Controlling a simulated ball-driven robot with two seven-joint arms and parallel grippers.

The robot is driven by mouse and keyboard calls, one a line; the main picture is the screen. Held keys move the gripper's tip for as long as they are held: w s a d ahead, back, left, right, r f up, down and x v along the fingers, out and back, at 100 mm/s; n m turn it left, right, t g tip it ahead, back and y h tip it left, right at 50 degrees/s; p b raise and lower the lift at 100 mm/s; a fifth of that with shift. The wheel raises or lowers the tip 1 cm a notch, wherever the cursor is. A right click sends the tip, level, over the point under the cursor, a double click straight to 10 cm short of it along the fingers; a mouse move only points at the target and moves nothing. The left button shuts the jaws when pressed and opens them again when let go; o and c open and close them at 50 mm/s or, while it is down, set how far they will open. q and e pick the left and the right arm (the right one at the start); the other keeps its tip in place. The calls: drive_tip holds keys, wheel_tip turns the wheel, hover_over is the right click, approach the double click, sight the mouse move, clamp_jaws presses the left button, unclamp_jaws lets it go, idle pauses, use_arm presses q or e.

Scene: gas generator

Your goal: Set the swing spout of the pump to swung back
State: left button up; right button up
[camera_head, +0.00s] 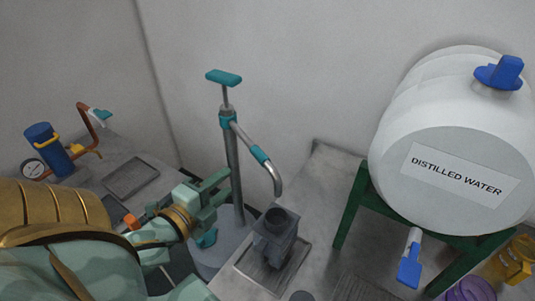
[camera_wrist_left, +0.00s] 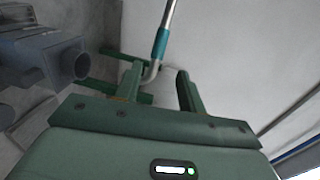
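The pump (camera_head: 233,165) stands upright, with a grey column and a teal T-handle (camera_head: 223,77) on top. Its swing spout (camera_head: 257,154) is a grey tube with a teal sleeve. It slopes down to the right from the collar, and its bent end hangs above the grey container. My left gripper (camera_head: 227,182) is open and empty, just left of the column. In the left wrist view the spout (camera_wrist_left: 161,42) shows in line with the gap between the left gripper's fingers (camera_wrist_left: 160,85), seemingly beyond the tips. My right gripper is not in view.
A grey container (camera_head: 274,240) with a round opening stands on a tray below the spout. A white distilled water tank (camera_head: 440,140) on a green stand (camera_head: 350,207) is at right. A blue cylinder (camera_head: 48,148) with a gauge and copper pipe stands at left. Walls close off the back.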

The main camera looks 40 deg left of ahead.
use_arm(q)
drive_tip(key=w+a+f+b, duration=0.1)
drive_tip(key=w, duration=0.7)
drive_tip(key=w+a+f+m+b, duration=0.1)
drive_tip(key=w+b, duration=0.1)
drive_tip(key=w, duration=0.6)
drive_tip(key=shift+c, duration=0.3)
drive_tip(key=shift+f, duration=0.1)
clamp_jaws()
